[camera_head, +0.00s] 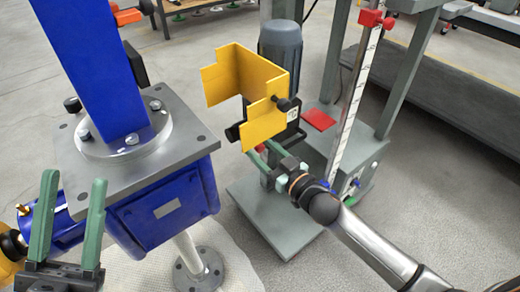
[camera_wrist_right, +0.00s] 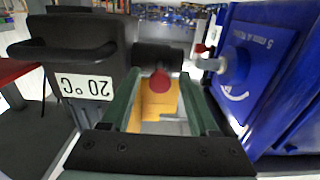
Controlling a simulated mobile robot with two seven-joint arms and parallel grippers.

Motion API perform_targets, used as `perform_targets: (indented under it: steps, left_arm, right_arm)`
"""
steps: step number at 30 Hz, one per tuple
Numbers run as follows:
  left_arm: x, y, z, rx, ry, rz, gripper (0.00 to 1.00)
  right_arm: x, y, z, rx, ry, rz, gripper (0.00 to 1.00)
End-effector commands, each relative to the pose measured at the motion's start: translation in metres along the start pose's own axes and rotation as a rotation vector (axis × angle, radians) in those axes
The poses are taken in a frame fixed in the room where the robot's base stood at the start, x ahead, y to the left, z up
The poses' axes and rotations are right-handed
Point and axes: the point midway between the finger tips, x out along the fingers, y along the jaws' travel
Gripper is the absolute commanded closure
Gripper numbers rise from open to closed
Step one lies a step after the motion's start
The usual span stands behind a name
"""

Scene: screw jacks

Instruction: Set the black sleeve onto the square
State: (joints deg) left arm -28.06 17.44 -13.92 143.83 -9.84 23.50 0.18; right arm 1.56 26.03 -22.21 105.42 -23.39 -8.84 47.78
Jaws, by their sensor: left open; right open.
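A flat red square (camera_head: 318,119) lies on a grey block beside the dark motor. A dark part with a white label (camera_head: 292,114) shows beside the yellow guard. In the right wrist view, a black cylinder (camera_wrist_right: 158,55) with a red ball end (camera_wrist_right: 159,80) shows between and beyond the fingers. I cannot tell which black part is the sleeve. My right gripper (camera_head: 262,150) is open below the yellow guard; its fingers (camera_wrist_right: 160,105) show no clear contact. My left gripper (camera_head: 73,188) is open and empty in front of the blue jack.
The blue screw jack (camera_head: 160,208) with its grey top plate stands left. The yellow guard (camera_head: 262,78) rises close above my right gripper. Bare floor (camera_head: 440,220) lies to the right.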

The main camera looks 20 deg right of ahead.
Motion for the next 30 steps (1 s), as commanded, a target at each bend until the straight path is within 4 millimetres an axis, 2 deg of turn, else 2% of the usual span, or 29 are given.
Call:
perform_targets:
  steps: [12,28,30]
  left_arm:
    - [-0.0011,0.002,0.001,-0.001,0.0,0.01,0.5]
    - [-0.001,0.0023,0.0006,0.0,0.002,0.011,0.5]
    - [-0.001,0.0021,0.0006,0.0,0.002,0.01,0.5]
  right_arm:
    - [0.0063,-0.0002,0.0002,0.001,-0.001,0.0,0.39]
    - [0.0061,-0.0003,0.0001,0.001,-0.001,0.0,0.99]
    - [0.0061,-0.0003,0.0001,0.001,-0.001,0.0,1.0]
